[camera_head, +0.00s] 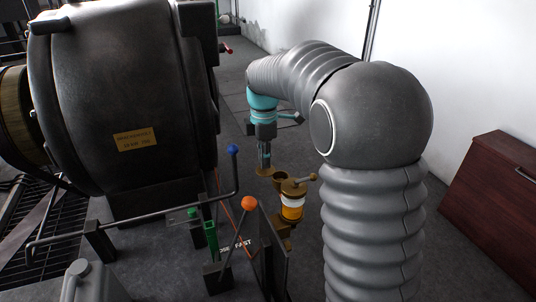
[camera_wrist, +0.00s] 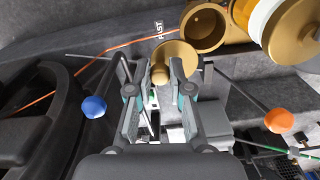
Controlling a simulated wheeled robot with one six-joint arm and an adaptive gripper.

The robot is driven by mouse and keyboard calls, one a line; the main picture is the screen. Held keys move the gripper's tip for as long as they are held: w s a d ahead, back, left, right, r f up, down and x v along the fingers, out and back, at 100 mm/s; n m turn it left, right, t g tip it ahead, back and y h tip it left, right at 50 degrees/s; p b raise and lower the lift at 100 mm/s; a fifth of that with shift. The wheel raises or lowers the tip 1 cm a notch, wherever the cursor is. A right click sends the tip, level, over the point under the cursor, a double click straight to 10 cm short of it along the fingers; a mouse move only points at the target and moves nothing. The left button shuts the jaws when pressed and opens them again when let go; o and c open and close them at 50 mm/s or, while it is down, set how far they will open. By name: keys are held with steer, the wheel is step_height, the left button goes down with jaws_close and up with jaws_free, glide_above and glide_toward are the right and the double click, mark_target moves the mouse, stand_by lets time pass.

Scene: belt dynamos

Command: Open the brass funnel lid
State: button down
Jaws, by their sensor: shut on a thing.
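The brass funnel lid (camera_wrist: 178,52) is a round disc with a small knob (camera_wrist: 159,74). In the wrist view it lies beside the brass funnel cup (camera_wrist: 206,24), whose round mouth is uncovered. My gripper (camera_wrist: 153,73) has its two fingers on either side of the knob and is shut on the lid. In the head view my gripper (camera_head: 264,163) points down, and the lid (camera_head: 264,172) shows as a small brass edge under the fingertips. The funnel cup (camera_head: 281,178) is just to its right. The fingers hide part of the lid.
An amber glass oiler (camera_head: 292,207) with a brass top and handle stands beside the funnel. Levers with a blue ball (camera_head: 233,149) and an orange ball (camera_head: 249,203) rise nearby. The large black dynamo (camera_head: 130,100) fills the left. A dark red cabinet (camera_head: 490,205) stands right.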

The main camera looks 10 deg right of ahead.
steer(key=shift+a+n, duration=0.2)
steer(key=shift+n, duration=0.3)
steer(key=c, duration=1.1)
jaws_free()
steer(key=shift+o, duration=0.2)
step_height(320, 180, up, 12)
